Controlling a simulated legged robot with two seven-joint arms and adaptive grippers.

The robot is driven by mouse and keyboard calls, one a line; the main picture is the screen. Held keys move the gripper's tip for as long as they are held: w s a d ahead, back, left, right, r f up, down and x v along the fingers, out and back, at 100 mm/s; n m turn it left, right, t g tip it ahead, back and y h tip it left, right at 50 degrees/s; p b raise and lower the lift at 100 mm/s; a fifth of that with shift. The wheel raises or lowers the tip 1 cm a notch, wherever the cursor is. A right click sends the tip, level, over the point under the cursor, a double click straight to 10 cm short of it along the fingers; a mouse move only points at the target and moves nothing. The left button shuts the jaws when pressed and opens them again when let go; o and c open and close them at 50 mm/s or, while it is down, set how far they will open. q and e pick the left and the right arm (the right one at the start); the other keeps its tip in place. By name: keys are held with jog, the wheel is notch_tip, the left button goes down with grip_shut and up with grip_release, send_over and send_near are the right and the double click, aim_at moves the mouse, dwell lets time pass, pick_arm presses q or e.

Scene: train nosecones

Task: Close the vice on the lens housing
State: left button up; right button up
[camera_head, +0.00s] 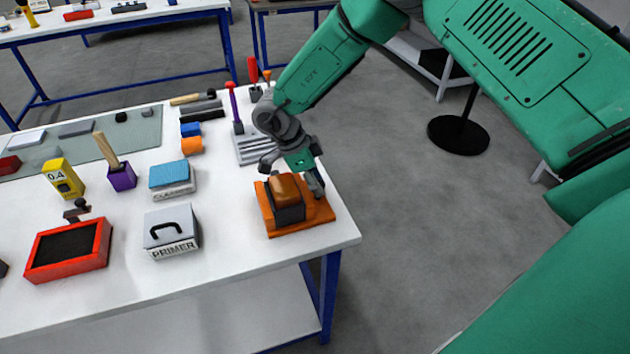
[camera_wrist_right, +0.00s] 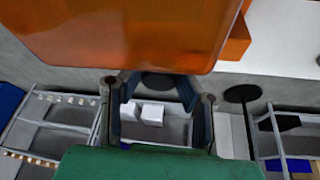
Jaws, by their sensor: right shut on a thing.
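The orange vice (camera_head: 305,222) stands at the front right corner of the white table. A block with a brown-orange top and dark side (camera_head: 287,205) sits in it; I take it for the lens housing, and cannot tell whether the jaws touch it. My right gripper (camera_head: 314,183) is at the right side of the vice, shut on a part of it, likely the handle, which the fingers hide. In the right wrist view, the orange vice (camera_wrist_right: 130,35) fills the top, above the fingers (camera_wrist_right: 158,108). My left gripper is not in view.
Left of the vice stand a PRIMER box (camera_head: 172,232), a blue-topped box (camera_head: 172,178) and a red tray (camera_head: 68,250). A grey rack (camera_head: 255,150) with upright tools stands behind. The table's right edge is close; open floor lies beyond.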

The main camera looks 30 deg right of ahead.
jog(key=o, duration=1)
jog(key=shift+d+f, duration=0.1)
jog(key=shift+d, duration=0.05)
jog(key=shift+o, duration=0.6)
jog(key=shift+d, duration=0.1)
jog(key=shift+w+r, duration=0.1)
jog(key=shift+r, duration=0.15)
jog(key=v, duration=1.1)
jog(key=shift+w+r, duration=0.1)
